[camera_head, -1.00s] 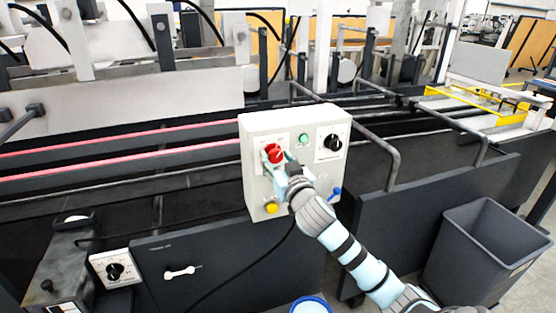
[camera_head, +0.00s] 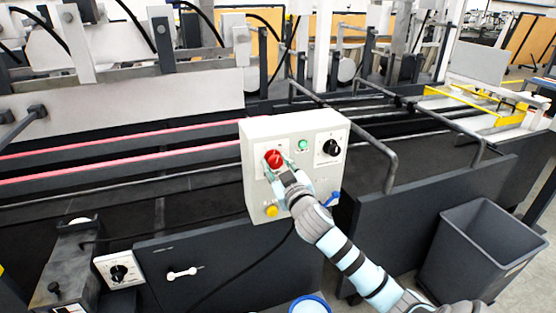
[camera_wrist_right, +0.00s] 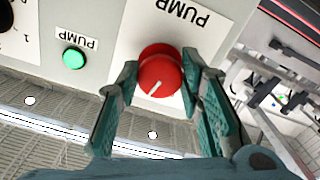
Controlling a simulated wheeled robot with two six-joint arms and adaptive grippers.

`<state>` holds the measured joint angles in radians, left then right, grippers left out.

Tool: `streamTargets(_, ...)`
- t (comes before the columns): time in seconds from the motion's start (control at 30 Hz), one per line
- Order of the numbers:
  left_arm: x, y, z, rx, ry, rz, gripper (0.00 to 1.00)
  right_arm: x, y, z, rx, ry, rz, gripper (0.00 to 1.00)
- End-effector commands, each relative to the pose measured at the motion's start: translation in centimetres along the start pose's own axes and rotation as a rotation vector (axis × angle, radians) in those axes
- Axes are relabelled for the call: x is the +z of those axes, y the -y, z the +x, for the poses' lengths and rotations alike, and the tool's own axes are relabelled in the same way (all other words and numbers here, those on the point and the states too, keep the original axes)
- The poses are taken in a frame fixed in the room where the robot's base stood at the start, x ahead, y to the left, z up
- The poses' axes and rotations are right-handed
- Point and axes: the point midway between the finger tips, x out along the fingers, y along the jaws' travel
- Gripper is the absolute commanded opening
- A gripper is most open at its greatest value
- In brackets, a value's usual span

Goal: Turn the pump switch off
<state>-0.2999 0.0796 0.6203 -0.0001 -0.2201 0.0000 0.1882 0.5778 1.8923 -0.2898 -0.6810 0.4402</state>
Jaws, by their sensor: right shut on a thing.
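The pump switch is a red round knob (camera_head: 274,159) on a white plate at the upper left of the light grey control box (camera_head: 257,202). In the right wrist view the red knob (camera_wrist_right: 160,76) carries a white pointer line and sits under the word PUMP, seen upside down. My right gripper (camera_head: 279,168) is at the knob, with its two teal fingers on either side of it; it also shows in the right wrist view (camera_wrist_right: 158,88), shut on the knob. My left gripper is not in view.
A green button (camera_head: 303,144), a black dial (camera_head: 331,147), a yellow button (camera_head: 271,211) and a blue part (camera_head: 333,198) share the box. A grey bin (camera_head: 482,247) stands at the right. Dark rails (camera_head: 391,165) flank the box.

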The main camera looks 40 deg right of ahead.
Motion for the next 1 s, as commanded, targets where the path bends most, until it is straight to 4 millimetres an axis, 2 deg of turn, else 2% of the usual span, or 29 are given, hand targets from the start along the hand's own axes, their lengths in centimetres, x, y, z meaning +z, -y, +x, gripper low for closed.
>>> streamTargets(0.03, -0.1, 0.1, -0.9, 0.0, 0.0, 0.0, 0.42, -0.3, -0.1, 0.0, -0.001, 0.005, -0.04, 0.06)
streamTargets(0.5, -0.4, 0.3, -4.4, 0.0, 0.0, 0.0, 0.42, -0.2, -0.2, 0.0, -0.003, 0.005, -0.486, 0.06)
streamTargets(1.0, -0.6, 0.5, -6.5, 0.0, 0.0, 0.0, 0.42, -0.1, -0.2, 0.0, -0.003, 0.004, -0.817, 0.06)
